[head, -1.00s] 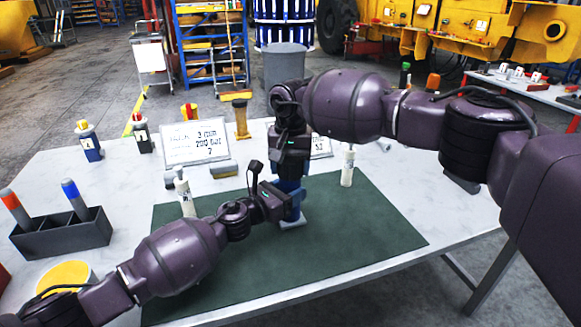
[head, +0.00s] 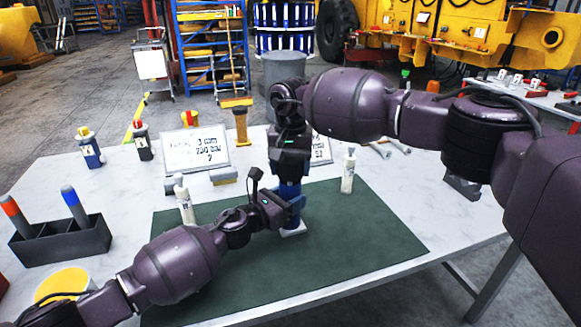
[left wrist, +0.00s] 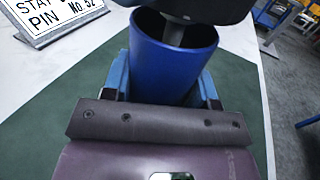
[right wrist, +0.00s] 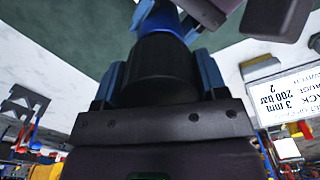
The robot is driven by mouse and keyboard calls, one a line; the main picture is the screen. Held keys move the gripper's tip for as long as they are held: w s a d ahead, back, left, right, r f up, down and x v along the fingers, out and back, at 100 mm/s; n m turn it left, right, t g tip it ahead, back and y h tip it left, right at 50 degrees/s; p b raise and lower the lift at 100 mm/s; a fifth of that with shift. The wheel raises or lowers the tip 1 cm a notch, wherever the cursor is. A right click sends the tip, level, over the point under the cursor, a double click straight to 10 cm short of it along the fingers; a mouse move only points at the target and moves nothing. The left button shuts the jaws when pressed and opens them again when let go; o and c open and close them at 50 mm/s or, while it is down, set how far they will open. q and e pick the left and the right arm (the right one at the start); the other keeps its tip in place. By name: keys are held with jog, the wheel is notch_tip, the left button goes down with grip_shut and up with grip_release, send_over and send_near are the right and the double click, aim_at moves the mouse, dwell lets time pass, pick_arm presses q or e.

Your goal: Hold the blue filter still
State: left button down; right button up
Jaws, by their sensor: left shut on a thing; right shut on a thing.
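The blue filter (head: 289,190) stands upright over the green mat, above a small pale base (head: 293,231). In the left wrist view it is an open-topped blue cylinder (left wrist: 165,68), with a grey stem inside its mouth. My left gripper (head: 284,212) is shut on its side. My right gripper (head: 290,168) is above, pointing down, shut on a black cylindrical part (right wrist: 160,68) over the filter. The blue filter (right wrist: 160,20) shows beyond that part in the right wrist view. The fingertips are mostly hidden in the head view.
The green mat (head: 350,240) covers the table's middle. White bottles stand at its back left (head: 185,203) and back right (head: 348,172). A dark holder (head: 62,243) with two capped cylinders and a yellow-rimmed round container (head: 62,283) are at left. A sign (head: 195,148) stands behind.

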jog(key=shift+r, duration=1.85)
pick_arm(q)
jog(key=shift+c, duration=1.6)
grip_release()
